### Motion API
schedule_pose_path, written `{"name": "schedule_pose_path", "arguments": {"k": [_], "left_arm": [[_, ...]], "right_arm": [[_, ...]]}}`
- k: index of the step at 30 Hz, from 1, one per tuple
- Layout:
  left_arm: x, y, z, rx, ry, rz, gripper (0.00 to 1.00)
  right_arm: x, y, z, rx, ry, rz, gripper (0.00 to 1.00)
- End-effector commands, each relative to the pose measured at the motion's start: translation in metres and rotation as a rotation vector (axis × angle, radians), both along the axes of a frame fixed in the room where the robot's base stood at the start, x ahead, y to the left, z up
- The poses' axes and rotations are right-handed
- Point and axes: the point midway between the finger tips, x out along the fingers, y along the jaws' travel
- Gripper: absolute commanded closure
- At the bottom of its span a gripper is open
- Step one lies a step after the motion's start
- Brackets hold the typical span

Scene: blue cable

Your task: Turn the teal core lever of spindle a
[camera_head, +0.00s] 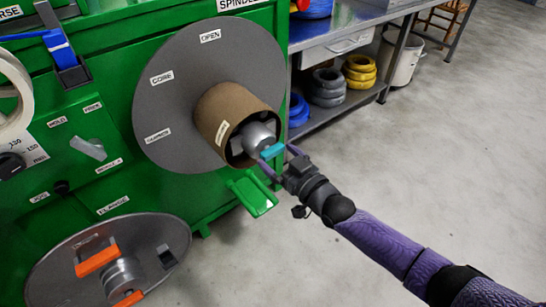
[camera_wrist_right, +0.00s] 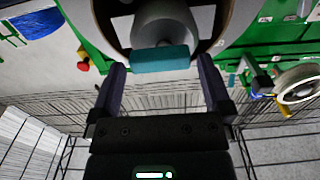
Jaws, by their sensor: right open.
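The teal core lever (camera_head: 272,151) sticks out from the silver hub (camera_head: 258,136) inside the brown cardboard core of spindle a. A large grey disc (camera_head: 180,85) with labels such as OPEN and CORE stands behind the core. In the right wrist view the teal lever (camera_wrist_right: 160,59) lies crosswise between the fingertips. My right gripper (camera_head: 279,163) is open around the lever, one purple finger on each side. In the wrist view a gap shows between the lever and each finger of my right gripper (camera_wrist_right: 161,80). My left gripper is not in view.
The green machine (camera_head: 105,185) carries a lower grey disc (camera_head: 60,280) with orange levers and a green pedal (camera_head: 252,194) below the core. A metal bench (camera_head: 340,20) with cable coils stands behind. The floor at right is clear.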

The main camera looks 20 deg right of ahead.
Motion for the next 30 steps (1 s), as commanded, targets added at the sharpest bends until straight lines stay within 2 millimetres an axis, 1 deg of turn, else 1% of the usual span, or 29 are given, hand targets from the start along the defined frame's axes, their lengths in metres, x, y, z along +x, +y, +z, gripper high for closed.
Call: {"name": "schedule_pose_path", "arguments": {"k": [1, 5, 13, 14, 15, 17, 18, 20, 21, 23, 24, 30], "left_arm": [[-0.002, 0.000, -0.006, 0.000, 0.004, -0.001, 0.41], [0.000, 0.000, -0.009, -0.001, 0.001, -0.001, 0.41], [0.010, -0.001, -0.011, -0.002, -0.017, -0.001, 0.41], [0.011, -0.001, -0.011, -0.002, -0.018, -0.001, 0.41], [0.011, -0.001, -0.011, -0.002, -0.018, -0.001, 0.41], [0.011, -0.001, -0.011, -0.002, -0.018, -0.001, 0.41], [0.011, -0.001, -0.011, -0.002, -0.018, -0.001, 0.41], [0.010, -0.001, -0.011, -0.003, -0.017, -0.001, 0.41], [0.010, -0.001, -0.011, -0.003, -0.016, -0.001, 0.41], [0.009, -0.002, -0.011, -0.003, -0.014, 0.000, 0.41], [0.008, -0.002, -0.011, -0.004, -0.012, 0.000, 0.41], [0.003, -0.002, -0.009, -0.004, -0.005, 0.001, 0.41]], "right_arm": [[0.006, 0.002, -0.004, 0.001, 0.001, -0.001, 0.00], [0.015, 0.006, -0.002, 0.001, 0.001, 0.000, 0.00], [0.017, 0.006, 0.000, -0.002, 0.002, -0.001, 0.00], [0.017, 0.006, 0.000, -0.002, 0.002, -0.001, 0.02], [0.017, 0.006, 0.000, -0.002, 0.002, -0.001, 0.11], [0.017, 0.006, 0.000, -0.002, 0.002, -0.001, 0.23], [0.017, 0.006, 0.000, -0.002, 0.002, -0.001, 0.32], [0.017, 0.006, 0.000, -0.002, 0.002, -0.001, 0.44], [0.017, 0.006, 0.000, -0.002, 0.002, -0.001, 0.53], [0.017, 0.006, 0.000, -0.002, 0.002, -0.001, 0.66], [0.017, 0.006, 0.000, -0.002, 0.002, -0.001, 0.74], [0.017, 0.006, 0.000, -0.017, -0.003, -0.001, 0.74]]}}
